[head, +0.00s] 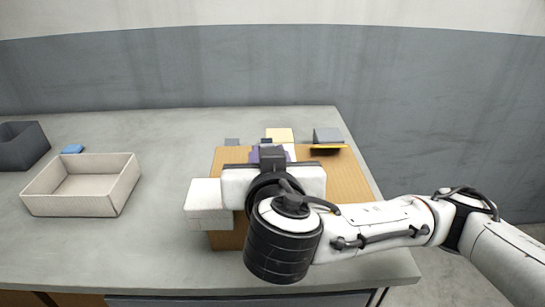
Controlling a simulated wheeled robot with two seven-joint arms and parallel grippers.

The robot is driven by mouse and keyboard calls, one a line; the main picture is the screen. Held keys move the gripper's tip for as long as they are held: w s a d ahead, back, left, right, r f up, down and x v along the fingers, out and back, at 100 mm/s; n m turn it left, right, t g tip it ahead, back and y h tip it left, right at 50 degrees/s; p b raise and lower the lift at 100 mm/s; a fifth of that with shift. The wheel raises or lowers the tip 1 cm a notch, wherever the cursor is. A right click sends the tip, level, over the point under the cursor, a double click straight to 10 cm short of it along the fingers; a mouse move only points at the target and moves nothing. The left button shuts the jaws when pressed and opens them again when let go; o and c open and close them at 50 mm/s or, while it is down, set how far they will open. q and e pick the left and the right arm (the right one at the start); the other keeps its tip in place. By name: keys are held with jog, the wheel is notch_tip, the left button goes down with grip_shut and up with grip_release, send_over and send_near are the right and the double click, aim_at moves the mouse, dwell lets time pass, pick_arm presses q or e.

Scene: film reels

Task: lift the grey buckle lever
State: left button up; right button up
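My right arm comes in from the right, and my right gripper (272,160) is over an orange-brown ribbed block (345,180) on the table. Its white and black wrist hides the middle of the block and the fingertips, so I cannot tell whether it is open or shut. A grey wedge-like piece (328,136) with a yellow-orange lower edge stands at the block's back right, apart from the gripper. A small grey piece (232,142) shows at the back left. I cannot tell which grey part is the buckle lever. My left gripper is not in view.
A purple piece (255,155) and a cream piece (279,135) are partly visible by the gripper. White boxes (205,193) stand left of the block. An open beige tray (127,190), a blue item (73,149) and a dark bin (22,147) are further left. The table's front left is clear.

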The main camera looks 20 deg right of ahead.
jog(key=shift+s+a+f+b, duration=0.15)
jog(key=shift+a+f+b, duration=0.2)
jog(key=shift+f, duration=0.2)
jog(key=shift+s+d+t+b, duration=0.15)
jog(key=shift+t+b, duration=0.45)
jog(key=shift+b, duration=0.2)
jog(key=shift+s+d+t+h+b, duration=0.1)
jog(key=shift+t+h+b, duration=0.2)
jog(key=shift+b, duration=0.6)
jog(key=shift+s+d+r+t+h+b, duration=0.1)
jog(key=shift+d+r+t+h+b, duration=0.1)
jog(key=shift+d+t+h+b, duration=0.15)
jog(key=shift+r, duration=0.1)
jog(key=o, duration=1.1)
jog(key=shift+c, duration=0.2)
jog(key=shift+s, duration=0.1)
